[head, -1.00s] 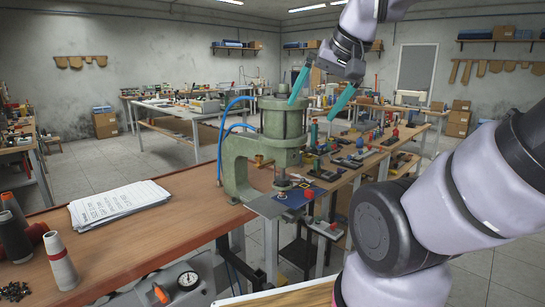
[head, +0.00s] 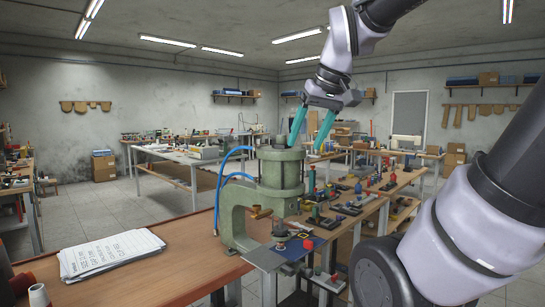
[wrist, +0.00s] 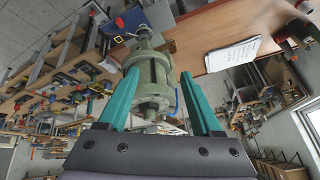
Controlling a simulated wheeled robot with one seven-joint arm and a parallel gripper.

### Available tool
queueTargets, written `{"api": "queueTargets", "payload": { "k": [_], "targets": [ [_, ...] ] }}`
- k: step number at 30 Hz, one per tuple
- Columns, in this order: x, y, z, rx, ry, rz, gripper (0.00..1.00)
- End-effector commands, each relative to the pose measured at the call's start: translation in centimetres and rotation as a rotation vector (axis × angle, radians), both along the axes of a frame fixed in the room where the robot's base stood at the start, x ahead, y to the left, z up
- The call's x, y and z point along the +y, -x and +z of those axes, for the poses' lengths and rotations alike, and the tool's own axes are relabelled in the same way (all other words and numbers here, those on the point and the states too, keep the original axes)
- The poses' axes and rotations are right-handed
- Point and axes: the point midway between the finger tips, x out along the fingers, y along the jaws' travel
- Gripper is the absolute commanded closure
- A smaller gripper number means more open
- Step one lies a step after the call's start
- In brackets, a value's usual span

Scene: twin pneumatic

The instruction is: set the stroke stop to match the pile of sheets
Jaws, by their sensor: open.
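A green pneumatic press (head: 250,205) stands on the wooden bench, with blue hoses at its left and a cylinder on top. A small dark knob-like part (head: 280,143) tops the cylinder; I cannot tell for sure that it is the stroke stop. My gripper (head: 311,148), with teal fingers, is open and empty just above and right of the cylinder top. In the wrist view the cylinder (wrist: 152,85) shows between the spread fingers. Blue sheets (head: 296,246) lie on the press's table under the ram. A stack of white printed sheets (head: 112,254) lies left on the bench.
The wooden bench (head: 180,260) is clear between the paper stack and the press. Thread cones (head: 38,295) stand at the front left. Further benches with small tools stand behind to the right.

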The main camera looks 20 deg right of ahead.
Motion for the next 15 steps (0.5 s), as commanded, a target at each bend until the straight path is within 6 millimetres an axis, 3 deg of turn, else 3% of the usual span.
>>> {"api": "queueTargets", "payload": {
  "k": [6,15],
  "targets": [
    [-0.2,-6.4,5.1,0.111,0.290,0.519,0.34],
    [-0.5,-15.2,9.4,0.235,0.507,1.231,0.34]
  ]
}}
